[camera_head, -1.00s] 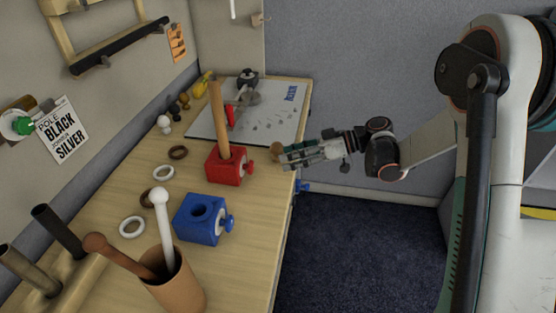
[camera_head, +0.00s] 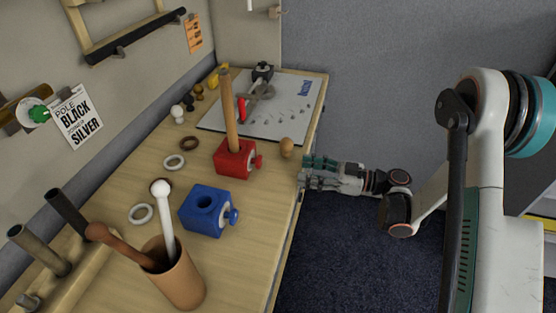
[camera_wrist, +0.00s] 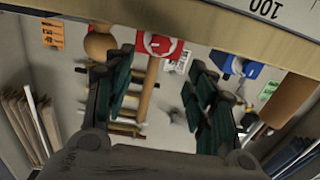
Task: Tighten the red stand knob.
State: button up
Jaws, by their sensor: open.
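The red stand (camera_head: 231,160) is a red block on the table with a tall wooden pole (camera_head: 230,112) standing upright in it. Its red knob (camera_head: 257,162) sticks out of the right side, with a white disc behind it. My gripper (camera_head: 304,171) is open and empty at the table's right edge, to the right of the knob and apart from it. In the wrist view, the red stand (camera_wrist: 175,49) and its knob (camera_wrist: 157,43) show at the top, beyond the gap between the spread fingers of my gripper (camera_wrist: 163,75).
A wooden egg-shaped piece (camera_head: 287,147) stands near the table edge, close to my gripper. A blue stand (camera_head: 201,212) with a blue knob is nearer. A cup (camera_head: 180,285) holds poles. Several rings lie on the left. A white board (camera_head: 285,115) lies behind.

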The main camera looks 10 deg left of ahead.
aim_at(261, 163)
jog(key=a+b, duration=0.1)
jog(key=a, duration=0.3)
jog(key=a+b, duration=0.1)
jog(key=a, duration=0.4)
jog(key=a+b, duration=0.1)
jog(key=a, duration=0.3)
jog(key=shift+w+a+f+b, duration=0.1)
jog(key=shift+w+a+b, duration=0.2)
jog(key=shift+w, duration=0.1)
jog(key=c, duration=1.1)
